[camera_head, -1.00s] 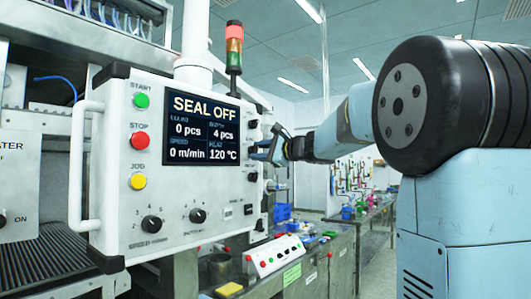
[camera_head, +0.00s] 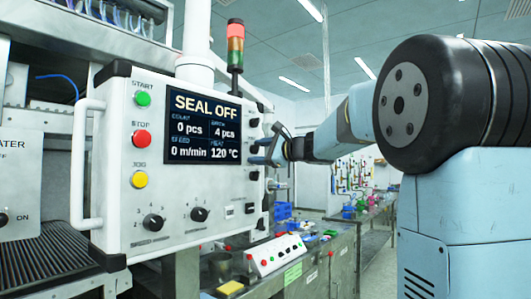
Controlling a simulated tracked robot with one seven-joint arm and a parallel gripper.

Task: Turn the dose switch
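The white control panel (camera_head: 110,180) stands at the left with its display reading SEAL OFF. Two black rotary knobs with numbers around them sit low on it, a left one (camera_head: 153,222) and a right one (camera_head: 199,214). A column of small black knobs (camera_head: 253,176) runs down its right edge. The labels are too small to tell which one is the dose switch. My gripper (camera_head: 261,150) is at the panel's right edge, pointing left, beside the upper middle of that column. Its fingers look apart; whether they touch a knob I cannot tell.
Green, red (camera_head: 141,138) and yellow buttons and a white handle (camera_head: 80,165) are on the panel's left. A signal tower (camera_head: 235,45) rises behind it. A small button box (camera_head: 275,255) and a yellow block (camera_head: 230,288) lie on the bench below.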

